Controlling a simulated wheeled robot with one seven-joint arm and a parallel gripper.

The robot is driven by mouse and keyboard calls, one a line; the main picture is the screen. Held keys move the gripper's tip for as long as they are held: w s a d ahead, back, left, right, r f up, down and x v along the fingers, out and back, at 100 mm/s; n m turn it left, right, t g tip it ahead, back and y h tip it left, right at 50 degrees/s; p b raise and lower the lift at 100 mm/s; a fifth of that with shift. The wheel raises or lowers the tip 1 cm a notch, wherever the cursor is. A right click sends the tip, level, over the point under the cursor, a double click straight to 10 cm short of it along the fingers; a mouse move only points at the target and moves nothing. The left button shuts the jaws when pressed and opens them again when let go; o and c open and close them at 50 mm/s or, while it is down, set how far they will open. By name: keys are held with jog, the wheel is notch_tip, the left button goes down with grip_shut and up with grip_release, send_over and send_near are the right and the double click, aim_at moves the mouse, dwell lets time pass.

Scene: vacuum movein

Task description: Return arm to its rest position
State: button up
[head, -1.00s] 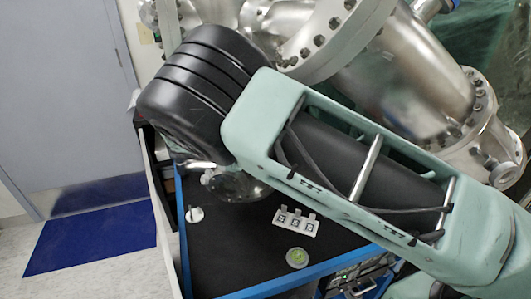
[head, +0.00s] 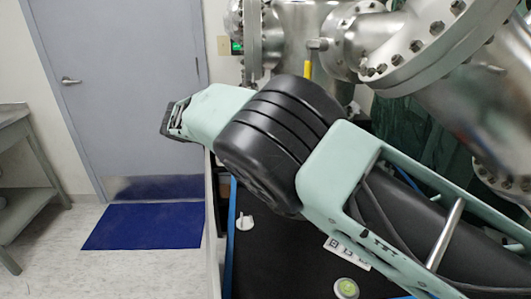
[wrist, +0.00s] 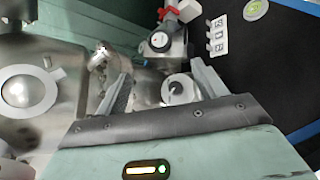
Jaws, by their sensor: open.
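My arm (head: 400,215) crosses the head view from lower right to upper left, with a black joint (head: 280,140) at its bend. A pale green link reaches left past the joint, in front of the grey door. My gripper (wrist: 160,88) shows in the wrist view with its two fingers spread and nothing between them. Steel vacuum parts lie beyond the fingers there; contact cannot be told.
A black worktop (head: 275,260) with blue edging carries a small white knob (head: 245,223), a label plate and a round green-white disc (head: 346,288). Large steel vacuum vessels (head: 440,60) stand at upper right. A grey door (head: 120,80), blue mat (head: 145,226) and side table (head: 20,170) are at left.

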jog(key=shift+a+r, duration=0.2)
jog(key=shift+a, duration=0.25)
jog(key=s+d+f+g+y, duration=0.2)
jog(key=s+d+y, duration=0.4)
jog(key=y, duration=0.1)
jog(key=s+d+t+y, duration=0.1)
jog(key=s+d+y, duration=0.1)
jog(key=s, duration=1.1)
jog(key=s+d+t+y, duration=0.1)
jog(key=s+y, duration=0.4)
jog(key=s, duration=0.8)
jog(key=shift+d+m, duration=0.4)
jog(key=shift+d, duration=0.3)
